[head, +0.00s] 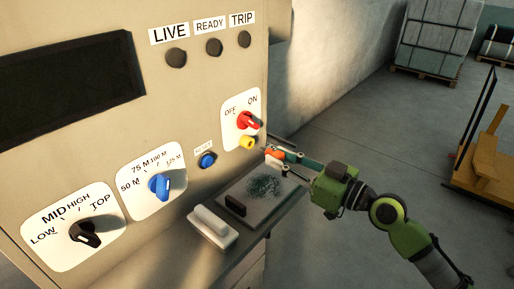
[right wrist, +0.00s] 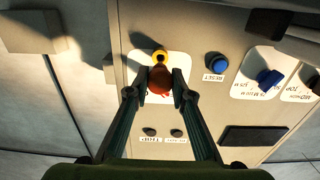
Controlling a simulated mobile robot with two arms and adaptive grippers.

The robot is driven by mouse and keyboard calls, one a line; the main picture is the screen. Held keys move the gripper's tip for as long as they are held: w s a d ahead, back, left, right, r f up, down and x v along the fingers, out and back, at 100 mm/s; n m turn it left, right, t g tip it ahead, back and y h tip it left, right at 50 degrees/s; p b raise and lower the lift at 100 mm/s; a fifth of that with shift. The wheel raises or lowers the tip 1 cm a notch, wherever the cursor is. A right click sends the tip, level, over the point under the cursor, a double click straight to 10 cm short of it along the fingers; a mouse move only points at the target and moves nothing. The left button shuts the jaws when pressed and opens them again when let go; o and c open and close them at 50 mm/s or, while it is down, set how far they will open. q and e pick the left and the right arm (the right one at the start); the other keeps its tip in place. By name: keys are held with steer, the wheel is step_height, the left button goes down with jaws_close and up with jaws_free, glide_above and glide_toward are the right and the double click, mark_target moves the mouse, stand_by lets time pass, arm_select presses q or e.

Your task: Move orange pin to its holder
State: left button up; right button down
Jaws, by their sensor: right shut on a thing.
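My right gripper (head: 279,163) is shut on the orange pin (head: 273,154), in front of the panel's right edge, below and right of the red switch (head: 249,120). The right wrist view shows the orange-red pin (right wrist: 160,80) between the two fingertips of the gripper (right wrist: 160,86). A round yellow part (head: 247,142) sits just under the red switch; in the wrist view this yellow part (right wrist: 160,56) shows just above the pin. Whether it is the holder, I cannot tell. In the wrist view the pin seems to cover the red switch. My left gripper is out of view.
A blue reset button (head: 207,160), a blue knob (head: 159,187) and a black knob (head: 85,233) stick out of the panel (head: 215,110). A shelf (head: 285,201) below carries a white block (head: 213,227). Open floor lies to the right, with a yellow cart (head: 484,165) beyond.

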mark_target(282, 159)
stand_by(0.3)
steer(key=shift+b+v, duration=0.95)
steer(key=shift+v, duration=0.35)
steer(key=shift+s+d+b, duration=0.35)
steer(key=shift+s+d, duration=0.1)
steer(key=shift+d, duration=0.15)
